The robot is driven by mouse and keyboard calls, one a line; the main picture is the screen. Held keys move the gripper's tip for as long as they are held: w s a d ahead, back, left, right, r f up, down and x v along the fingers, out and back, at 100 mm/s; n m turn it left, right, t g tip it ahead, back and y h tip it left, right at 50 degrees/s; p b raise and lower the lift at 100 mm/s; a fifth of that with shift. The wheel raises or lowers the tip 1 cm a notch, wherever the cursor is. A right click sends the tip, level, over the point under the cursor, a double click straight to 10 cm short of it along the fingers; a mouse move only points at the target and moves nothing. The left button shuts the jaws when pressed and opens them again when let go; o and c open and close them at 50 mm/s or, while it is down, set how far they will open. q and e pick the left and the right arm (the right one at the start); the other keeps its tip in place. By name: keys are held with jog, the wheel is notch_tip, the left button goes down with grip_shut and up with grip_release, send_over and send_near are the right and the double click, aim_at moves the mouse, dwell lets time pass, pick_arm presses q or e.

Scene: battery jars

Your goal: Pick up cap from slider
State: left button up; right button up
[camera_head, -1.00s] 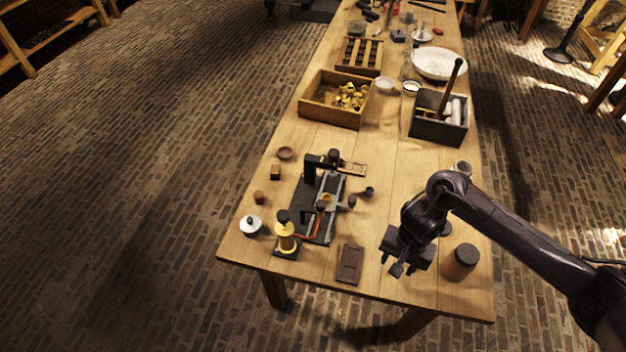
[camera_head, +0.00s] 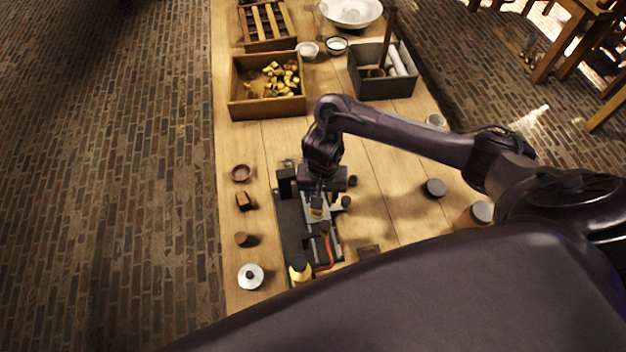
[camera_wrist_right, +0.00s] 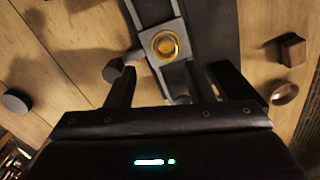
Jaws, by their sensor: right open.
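The brass cap (camera_wrist_right: 165,44) is a round gold ring with a darker middle, lying on the grey metal slider (camera_wrist_right: 172,82) in the right wrist view. In the head view the cap (camera_head: 317,211) shows just below my right gripper (camera_head: 322,196), on the dark fixture (camera_head: 290,222). In the wrist view my right gripper (camera_wrist_right: 174,76) is open, its two fingers spread on either side of the slider. Nothing is between the fingertips except the slider behind them, and the cap is just ahead of them. My left gripper is out of view.
A wooden box (camera_head: 236,90) of brass pieces and a dark box (camera_head: 354,72) with a mallet stand behind the fixture. Small dark knobs sit close to the slider's right.

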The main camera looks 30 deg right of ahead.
aim_at(317, 211)
jog(key=shift+s+a+f+b, duration=0.2)
jog(key=shift+s+f+b, duration=0.1)
jog(key=shift+f, duration=0.45)
jog(key=shift+a+f+b, duration=0.2)
jog(key=shift+a+f, duration=0.05)
jog(key=shift+f, duration=0.35)
jog(key=shift+a+f+b, duration=0.2)
jog(key=shift+f, duration=0.4)
jog(key=shift+w+f, duration=0.25)
jog(key=shift+f, duration=0.5)
jog(key=c, duration=0.8)
jog(key=shift+c, duration=1.2)
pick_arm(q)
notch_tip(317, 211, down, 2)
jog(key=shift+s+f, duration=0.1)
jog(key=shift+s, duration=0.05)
